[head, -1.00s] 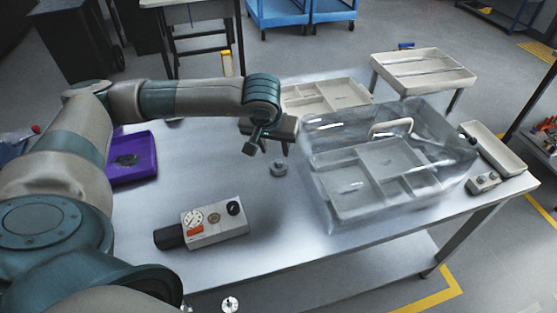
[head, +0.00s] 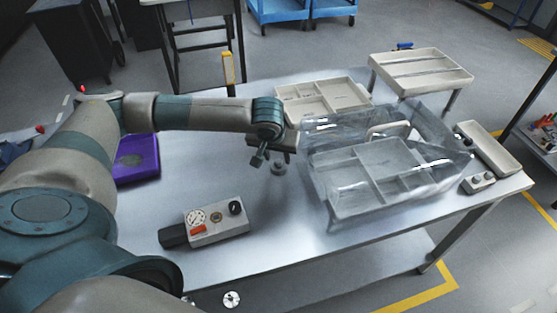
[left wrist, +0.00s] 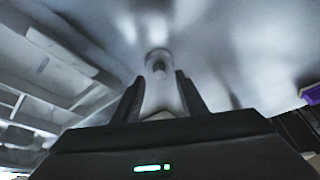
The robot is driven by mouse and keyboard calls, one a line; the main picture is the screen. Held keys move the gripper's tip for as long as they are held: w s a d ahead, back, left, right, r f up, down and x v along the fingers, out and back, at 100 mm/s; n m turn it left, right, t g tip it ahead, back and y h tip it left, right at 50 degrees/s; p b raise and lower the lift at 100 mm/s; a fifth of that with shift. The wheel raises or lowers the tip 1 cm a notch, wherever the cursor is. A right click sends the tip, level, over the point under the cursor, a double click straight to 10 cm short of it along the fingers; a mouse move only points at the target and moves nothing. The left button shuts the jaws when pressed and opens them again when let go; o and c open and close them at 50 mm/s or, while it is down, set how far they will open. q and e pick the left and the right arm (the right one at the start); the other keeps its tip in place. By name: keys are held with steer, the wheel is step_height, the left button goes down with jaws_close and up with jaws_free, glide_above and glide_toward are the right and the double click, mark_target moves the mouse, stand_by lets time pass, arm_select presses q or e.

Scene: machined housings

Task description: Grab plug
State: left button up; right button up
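The plug looks to be the small round metal piece (head: 279,168) standing on the table by the clear case. My left gripper (head: 272,157) is open, pointing down just above and beside it in the head view. In the left wrist view, the metal piece (left wrist: 157,64) lies straight ahead, between or just beyond the tips of the spread fingers (left wrist: 158,84). I cannot tell whether the fingers touch it. My right gripper is not in view.
A clear case (head: 318,173) with a compartment tray stands right of the gripper. A grey box with dials (head: 217,224) lies in front, a purple tray (head: 139,178) left, and a beige tray (head: 325,105) behind. The table between the grey box and case is clear.

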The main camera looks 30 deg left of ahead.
arm_select(q)
steer(key=shift+x, duration=1.15)
jaws_close()
